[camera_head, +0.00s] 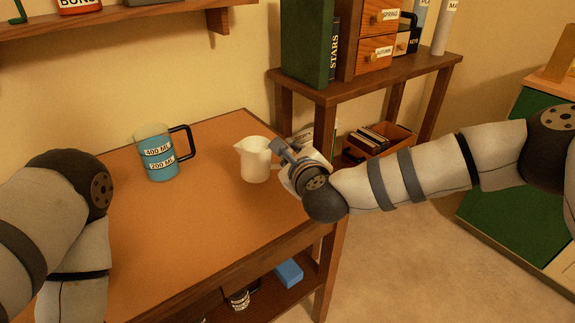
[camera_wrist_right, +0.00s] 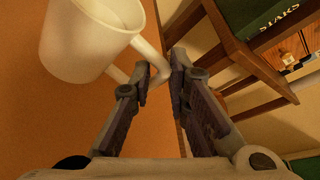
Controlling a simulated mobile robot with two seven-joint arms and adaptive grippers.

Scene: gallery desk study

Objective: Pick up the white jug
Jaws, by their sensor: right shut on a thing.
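The white jug (camera_head: 256,160) stands upright near the right edge of the wooden desk (camera_head: 215,215), its spout toward the left. In the right wrist view the jug (camera_wrist_right: 82,45) fills the upper left, with its handle (camera_wrist_right: 152,62) reaching between my fingers. My right gripper (camera_wrist_right: 160,80) is shut on the jug's handle. In the head view my right gripper (camera_head: 284,157) is beside the jug's right side and partly covers the handle. Whether the jug touches the desk is hard to tell. My left arm shows at the left, but its gripper is out of view.
A measuring jug (camera_head: 160,166) with blue contents stands on the desk to the left. A wooden shelf (camera_head: 345,88) with a green book (camera_head: 306,45) and small drawers (camera_head: 376,50) stands close behind my right gripper. The desk's front middle is clear.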

